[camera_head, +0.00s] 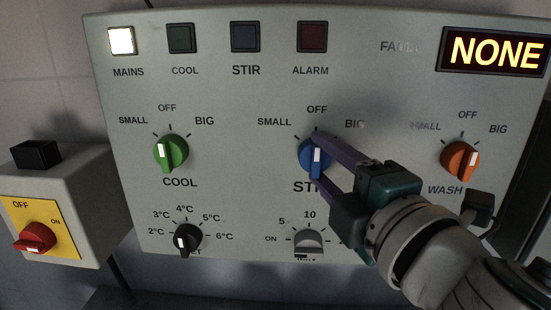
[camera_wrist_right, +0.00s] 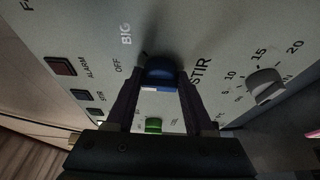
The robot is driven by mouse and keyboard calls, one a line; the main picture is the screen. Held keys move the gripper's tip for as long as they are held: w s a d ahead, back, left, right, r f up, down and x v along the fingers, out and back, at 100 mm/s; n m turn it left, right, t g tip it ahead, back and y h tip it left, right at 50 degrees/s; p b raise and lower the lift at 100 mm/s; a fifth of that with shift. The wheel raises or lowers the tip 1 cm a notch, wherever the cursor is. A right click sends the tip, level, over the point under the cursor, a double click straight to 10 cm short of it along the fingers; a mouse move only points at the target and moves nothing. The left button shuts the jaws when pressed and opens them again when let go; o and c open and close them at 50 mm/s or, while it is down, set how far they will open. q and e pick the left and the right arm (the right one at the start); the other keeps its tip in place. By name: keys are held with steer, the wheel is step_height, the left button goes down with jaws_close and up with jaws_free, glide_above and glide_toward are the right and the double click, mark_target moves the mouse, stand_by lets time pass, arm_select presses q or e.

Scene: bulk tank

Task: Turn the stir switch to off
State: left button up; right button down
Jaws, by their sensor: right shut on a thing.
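The blue stir switch (camera_head: 307,153) is a round knob in the middle of the grey panel, with SMALL, OFF and BIG printed around it. Its white stripe stands about upright, roughly in line with the OFF mark. My right gripper (camera_head: 314,159) comes in from the lower right and is shut on this knob, one purple finger above and one below. The right wrist view shows the blue knob (camera_wrist_right: 160,70) between the two fingertips. The arm covers part of the STIR label. My left gripper is not in view.
Below are a black temperature knob (camera_head: 188,240) and a grey timer knob (camera_head: 309,243). The mains lamp (camera_head: 121,40) is lit; the stir lamp (camera_head: 245,37) is dark. The display (camera_head: 495,52) reads NONE.

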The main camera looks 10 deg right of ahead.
steer(key=shift+c, duration=1.4)
jaws_free()
steer(key=s+d+b, duration=0.1)
steer(key=s+b, duration=0.1)
steer(key=s, duration=0.8)
